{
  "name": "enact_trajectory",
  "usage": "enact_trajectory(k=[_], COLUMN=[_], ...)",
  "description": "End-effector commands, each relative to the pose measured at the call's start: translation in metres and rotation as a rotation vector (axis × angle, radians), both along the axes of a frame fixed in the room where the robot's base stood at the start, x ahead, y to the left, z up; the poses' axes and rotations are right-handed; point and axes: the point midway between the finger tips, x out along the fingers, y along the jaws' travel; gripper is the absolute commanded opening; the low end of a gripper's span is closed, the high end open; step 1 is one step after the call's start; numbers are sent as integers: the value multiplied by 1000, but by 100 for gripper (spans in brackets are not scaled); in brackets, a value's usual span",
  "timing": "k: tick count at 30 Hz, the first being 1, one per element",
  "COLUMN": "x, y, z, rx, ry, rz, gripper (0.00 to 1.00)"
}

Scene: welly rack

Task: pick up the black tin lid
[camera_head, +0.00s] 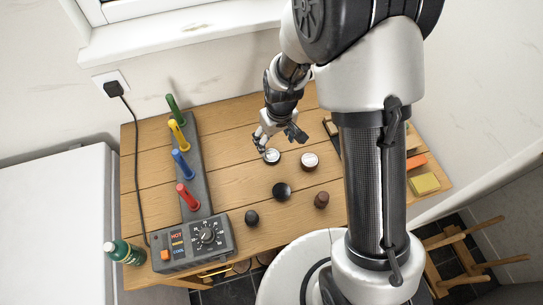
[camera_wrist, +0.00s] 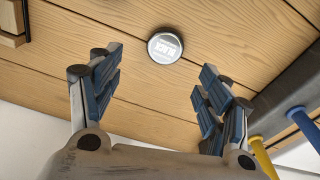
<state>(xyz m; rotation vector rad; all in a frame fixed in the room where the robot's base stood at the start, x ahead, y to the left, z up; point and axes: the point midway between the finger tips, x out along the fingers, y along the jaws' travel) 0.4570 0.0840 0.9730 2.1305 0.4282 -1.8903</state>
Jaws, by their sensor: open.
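A round tin with a dark rim and a silver-grey labelled lid (camera_wrist: 165,47) lies flat on the wooden bench in the wrist view; its label seems to read BLACK. The same lid shows in the head view (camera_head: 272,156), just below my gripper (camera_head: 277,138). In the wrist view my gripper (camera_wrist: 160,78) is open and empty, its blue-padded fingers spread, with the tin beyond and between the tips, apart from both. A second tin with a pale top and brownish side (camera_head: 309,161) stands to its right in the head view.
A dark round object (camera_head: 281,190), a small dark knob (camera_head: 251,217) and a brown piece (camera_head: 321,199) stand nearer the front. A control box (camera_head: 192,243) and a rack with coloured pegs (camera_head: 188,180) are at left. Yellow and orange blocks (camera_head: 424,183) lie right.

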Motion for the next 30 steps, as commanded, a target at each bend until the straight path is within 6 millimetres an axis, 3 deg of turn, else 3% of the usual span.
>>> enact_trajectory(k=[3, 11, 21, 28, 30], x=[2, 3, 0, 1, 1], y=[1, 3, 9, 9, 9], z=[-20, -33, -79, -80, -79], rx=[0, 0, 0, 0, 0], ry=[1, -1, 1, -1, -1], rz=[1, 1, 1, 0, 0], gripper=[71, 71, 71, 71, 67])
